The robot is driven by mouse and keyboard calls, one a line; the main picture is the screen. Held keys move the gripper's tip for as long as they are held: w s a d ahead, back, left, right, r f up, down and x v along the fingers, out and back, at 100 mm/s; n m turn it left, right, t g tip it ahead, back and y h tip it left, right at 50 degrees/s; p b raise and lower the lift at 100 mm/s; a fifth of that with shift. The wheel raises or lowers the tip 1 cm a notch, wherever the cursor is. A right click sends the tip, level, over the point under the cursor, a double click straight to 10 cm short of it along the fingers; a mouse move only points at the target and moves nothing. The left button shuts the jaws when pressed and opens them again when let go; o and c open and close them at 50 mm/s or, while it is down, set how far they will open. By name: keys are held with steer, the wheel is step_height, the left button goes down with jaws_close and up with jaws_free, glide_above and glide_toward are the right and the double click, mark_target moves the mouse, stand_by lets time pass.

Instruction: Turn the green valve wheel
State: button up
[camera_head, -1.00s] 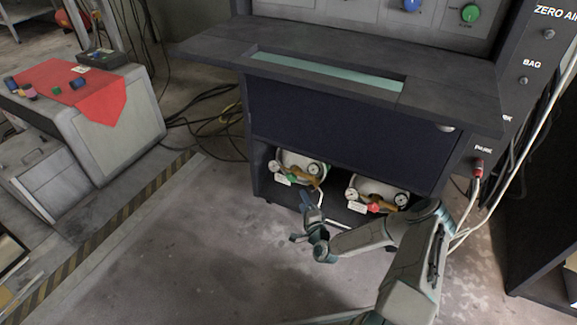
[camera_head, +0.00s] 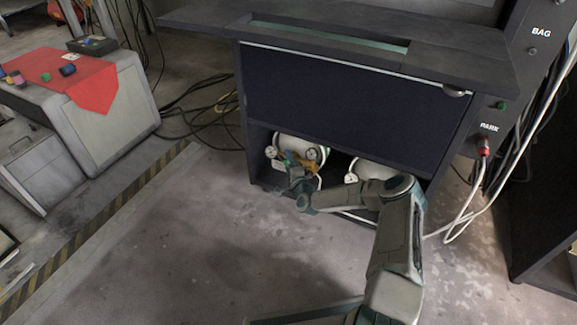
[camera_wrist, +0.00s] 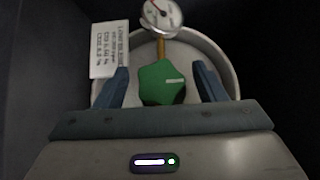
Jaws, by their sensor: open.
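The green valve wheel (camera_wrist: 161,83) is a six-lobed knob with a pale mark on its face. In the wrist view it sits between the two blue fingers of my gripper (camera_wrist: 161,88), with a gap on each side. The gripper is open and I see no finger touching the wheel. In the head view my gripper (camera_head: 297,181) is at the left cylinder (camera_head: 305,150) in the cabinet's lower bay. There only a bit of green shows, mostly hidden by the gripper.
A pressure gauge (camera_wrist: 162,14) stands on a brass stem beyond the wheel, and a white label (camera_wrist: 109,49) hangs at its left. A second cylinder (camera_head: 374,171) is partly hidden behind my arm. The cabinet (camera_head: 340,100) overhangs the bay.

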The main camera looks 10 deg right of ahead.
steer(key=c, duration=1)
steer(key=shift+o, duration=0.3)
steer(key=shift+r, duration=0.1)
